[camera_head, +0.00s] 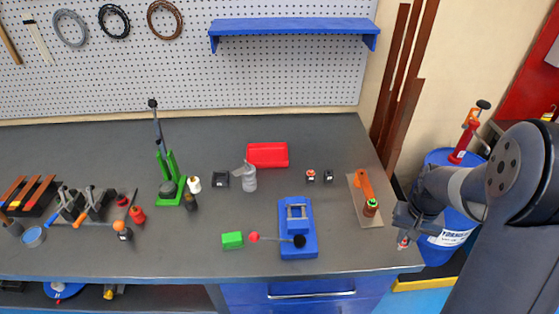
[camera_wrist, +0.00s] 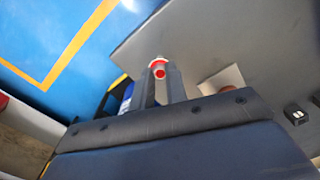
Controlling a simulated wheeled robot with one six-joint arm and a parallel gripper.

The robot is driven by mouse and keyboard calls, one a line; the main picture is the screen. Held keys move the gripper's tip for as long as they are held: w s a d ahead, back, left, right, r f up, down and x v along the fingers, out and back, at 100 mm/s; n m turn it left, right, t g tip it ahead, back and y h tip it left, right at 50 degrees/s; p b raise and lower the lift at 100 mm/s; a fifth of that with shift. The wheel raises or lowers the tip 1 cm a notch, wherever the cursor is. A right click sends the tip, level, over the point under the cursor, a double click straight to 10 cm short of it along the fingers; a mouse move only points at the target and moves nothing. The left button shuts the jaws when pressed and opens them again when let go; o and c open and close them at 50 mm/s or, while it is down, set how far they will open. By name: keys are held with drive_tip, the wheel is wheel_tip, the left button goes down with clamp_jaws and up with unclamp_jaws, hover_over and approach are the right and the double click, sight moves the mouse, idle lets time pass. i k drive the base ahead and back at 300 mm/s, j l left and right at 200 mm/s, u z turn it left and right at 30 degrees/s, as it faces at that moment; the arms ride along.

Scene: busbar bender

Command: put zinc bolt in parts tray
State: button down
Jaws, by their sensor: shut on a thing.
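My gripper (camera_head: 404,222) is beyond the right front edge of the bench, in front of the blue drum. It is shut on a small red and pale thing (camera_wrist: 159,72), held between the fingertips in the wrist view. I cannot tell for sure whether this is the zinc bolt. In the head view its red and pale end (camera_head: 403,243) shows below the fingers. A red tray (camera_head: 267,154), likely the parts tray, lies at the back middle of the bench, well left of my gripper.
The grey bench (camera_head: 340,255) has an orange-handled tool on a plate (camera_head: 364,200) nearest my gripper. A blue drum (camera_head: 450,240) stands right of the bench.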

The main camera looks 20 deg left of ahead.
sight(267, 155)
drive_tip(key=k+j, duration=0.2)
drive_tip(key=j, duration=0.15)
drive_tip(key=k+j, duration=0.15)
drive_tip(key=j, duration=0.25)
drive_tip(key=k+j, duration=0.2)
drive_tip(key=j, duration=0.15)
drive_tip(key=k+j, duration=0.15)
drive_tip(key=j, duration=0.25)
